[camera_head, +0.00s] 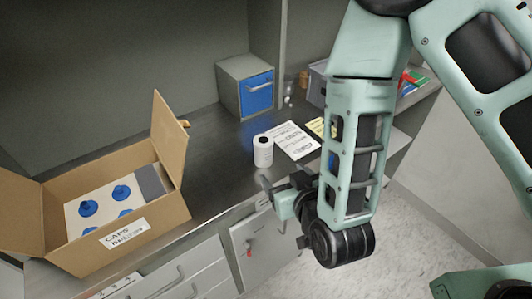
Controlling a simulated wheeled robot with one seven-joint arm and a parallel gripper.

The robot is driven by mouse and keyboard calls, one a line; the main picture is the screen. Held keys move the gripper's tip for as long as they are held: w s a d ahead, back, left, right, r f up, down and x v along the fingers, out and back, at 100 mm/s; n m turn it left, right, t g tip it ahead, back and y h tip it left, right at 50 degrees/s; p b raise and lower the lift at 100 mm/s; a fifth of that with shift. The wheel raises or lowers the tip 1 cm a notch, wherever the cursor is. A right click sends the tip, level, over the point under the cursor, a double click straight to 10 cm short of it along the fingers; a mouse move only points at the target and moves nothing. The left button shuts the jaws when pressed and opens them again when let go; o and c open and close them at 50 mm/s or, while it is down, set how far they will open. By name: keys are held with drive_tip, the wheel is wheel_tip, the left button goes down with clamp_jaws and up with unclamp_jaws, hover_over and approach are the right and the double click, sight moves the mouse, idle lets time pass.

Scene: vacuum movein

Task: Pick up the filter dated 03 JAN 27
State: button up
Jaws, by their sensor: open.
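No other filter can be made out. My gripper (267,187) is open and empty near the counter's front edge, below and slightly right of the cylinder in the picture, apart from it. My arm hides part of the counter to the right.
An open cardboard box (153,230) labelled CAPS, with blue knobbed caps, stands at the left. A small cabinet with a blue drawer (258,93) stands at the back. White paper (292,141) and a yellow note (318,127) lie right of the cylinder. Drawers and an open-looking door (262,245) are below.

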sight(266, 156)
drive_tip(key=b+x, duration=0.2)
drive_tip(key=b, duration=0.2)
drive_tip(key=b+x, duration=0.1)
drive_tip(key=b, duration=0.3)
drive_tip(key=shift+w+a+f, duration=0.15)
drive_tip(key=shift+w+f, duration=0.1)
drive_tip(key=shift+f, duration=0.15)
drive_tip(key=p+x, duration=0.1)
drive_tip(key=x, duration=0.2)
drive_tip(key=p+x, duration=0.1)
drive_tip(key=x, duration=0.2)
drive_tip(key=shift+w+a+r, duration=0.1)
drive_tip(key=shift+w+r, duration=0.05)
drive_tip(key=shift+w, duration=0.1)
drive_tip(key=shift+p+x, duration=0.65)
drive_tip(key=shift+x, duration=2.3)
drive_tip(key=c, duration=1.1)
